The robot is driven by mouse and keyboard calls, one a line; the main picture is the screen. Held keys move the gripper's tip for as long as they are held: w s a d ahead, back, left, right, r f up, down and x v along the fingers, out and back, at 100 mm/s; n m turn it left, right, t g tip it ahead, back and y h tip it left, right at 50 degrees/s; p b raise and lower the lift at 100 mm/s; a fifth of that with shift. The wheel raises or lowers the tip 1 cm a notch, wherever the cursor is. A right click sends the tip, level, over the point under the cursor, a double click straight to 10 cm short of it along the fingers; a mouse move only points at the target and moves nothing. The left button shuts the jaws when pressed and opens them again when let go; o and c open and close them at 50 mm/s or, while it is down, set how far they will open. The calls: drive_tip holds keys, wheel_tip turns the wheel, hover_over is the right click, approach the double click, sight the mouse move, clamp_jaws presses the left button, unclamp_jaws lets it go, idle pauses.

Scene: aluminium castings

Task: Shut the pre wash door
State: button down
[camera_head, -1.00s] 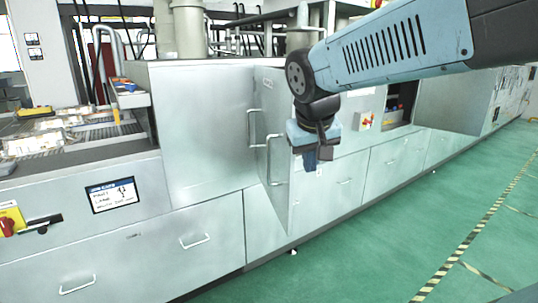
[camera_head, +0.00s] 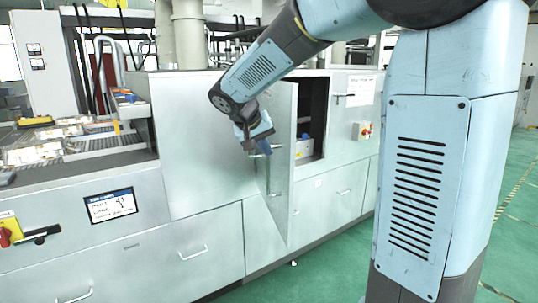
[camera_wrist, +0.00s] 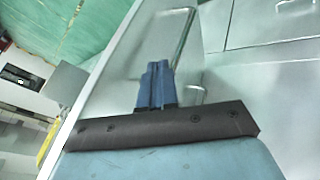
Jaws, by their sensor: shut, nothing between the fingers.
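The pre wash door (camera_head: 281,190) is a narrow grey metal panel on the front of the machine. In the head view it stands open, swung out from the front, with a dark opening (camera_head: 317,105) to its right. My gripper (camera_head: 266,149) is at the panel's upper middle, its fingers shut and empty. In the wrist view, the blue fingers (camera_wrist: 157,68) are together in front of a pale metal panel (camera_wrist: 125,65). A bar handle (camera_wrist: 182,45) shows just beyond the fingertips. I cannot tell whether the fingers touch the door or handle.
My arm covers much of the right side. Left of the door are a flat cabinet face (camera_head: 195,140) and a conveyor with parts (camera_head: 35,153). A drawer handle (camera_head: 193,252) sticks out below. A red-and-yellow switch (camera_head: 362,131) is right of the opening. Green floor (camera_head: 340,275) lies in front.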

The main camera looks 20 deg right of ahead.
approach(282, 174)
drive_tip(key=x, duration=0.4)
drive_tip(key=shift+w+d+f, duration=0.1)
drive_tip(key=shift+d+f, duration=0.05)
